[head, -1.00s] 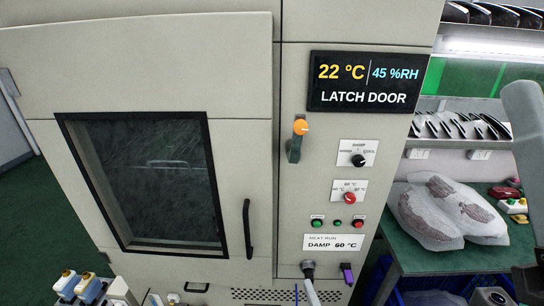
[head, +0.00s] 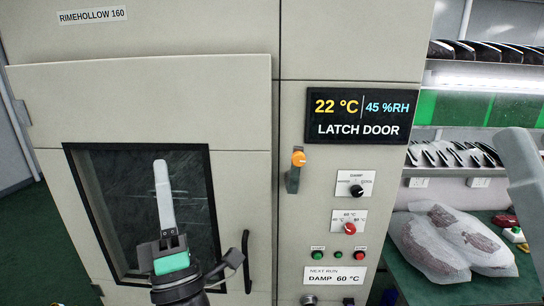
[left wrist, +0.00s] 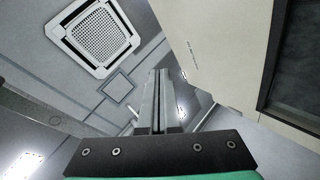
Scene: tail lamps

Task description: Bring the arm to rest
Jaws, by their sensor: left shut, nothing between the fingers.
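My left gripper (head: 161,168) stands upright in front of the chamber's window, its fingers together and pointing up, with nothing between them. In the left wrist view its closed fingers (left wrist: 157,78) point toward the ceiling. The chamber door (head: 150,103) looks closed against its frame. Its black handle (head: 245,262) is just right of my left gripper's wrist. The door latch (head: 292,180), with an orange knob (head: 298,158), is on the panel to the right. The display (head: 360,116) reads 22 °C, 45 %RH and LATCH DOOR. A grey link of mine shows at the right edge; my right gripper is out of view.
Dials, buttons and a DAMP 60 °C card (head: 335,279) are on the control panel. At the right, wrapped lamps (head: 445,240) lie on a green bench (head: 455,289) below shelves of dark parts. A ceiling vent (left wrist: 98,36) shows in the left wrist view.

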